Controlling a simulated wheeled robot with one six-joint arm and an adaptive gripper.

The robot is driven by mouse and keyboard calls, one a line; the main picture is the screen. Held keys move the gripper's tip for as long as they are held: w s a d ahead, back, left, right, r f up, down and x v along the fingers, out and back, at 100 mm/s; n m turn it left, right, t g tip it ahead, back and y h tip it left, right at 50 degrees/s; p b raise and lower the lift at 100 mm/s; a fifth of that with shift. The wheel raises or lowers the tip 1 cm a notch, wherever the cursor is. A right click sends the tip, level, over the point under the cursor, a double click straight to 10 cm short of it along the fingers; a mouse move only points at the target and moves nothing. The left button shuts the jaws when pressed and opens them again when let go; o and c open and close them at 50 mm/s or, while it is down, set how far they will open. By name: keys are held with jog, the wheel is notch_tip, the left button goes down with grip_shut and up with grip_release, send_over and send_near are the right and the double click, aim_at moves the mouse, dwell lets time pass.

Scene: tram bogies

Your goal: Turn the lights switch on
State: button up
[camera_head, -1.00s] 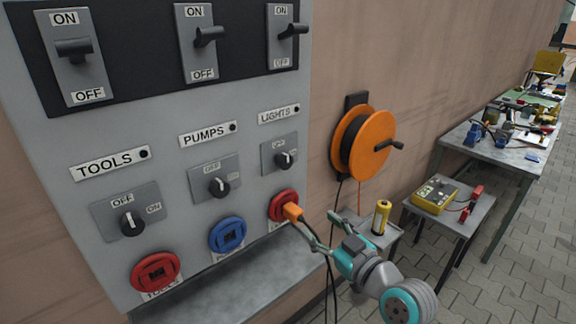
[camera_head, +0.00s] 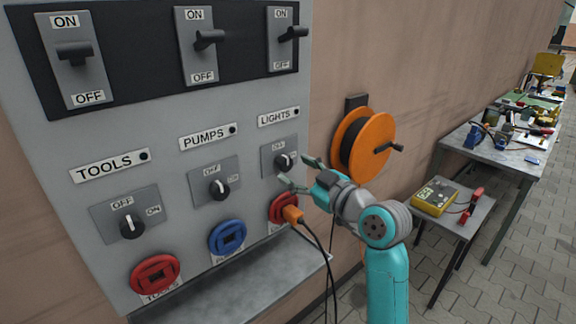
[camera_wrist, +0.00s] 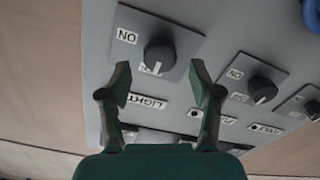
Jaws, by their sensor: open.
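The lights switch is a black rotary knob (camera_head: 284,161) on a grey plate below the LIGHTS label (camera_head: 278,116). In the wrist view the knob (camera_wrist: 160,55) shows upside down, between and just beyond my fingertips. Its white mark points toward the partly hidden OFF label, with ON to one side. My gripper (camera_head: 299,172) is open, its two fingers on either side of the knob's front. In the wrist view my gripper (camera_wrist: 160,80) holds nothing, and neither finger visibly touches the knob.
The pumps knob (camera_head: 219,187) is to the left. A lights lever (camera_head: 291,33) is above. An orange cable reel (camera_head: 371,145) hangs close on the right. A ledge (camera_head: 240,285) juts out below.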

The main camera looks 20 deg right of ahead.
aim_at(287, 165)
jog(key=shift+x, duration=1.85)
jog(key=c, duration=1.2)
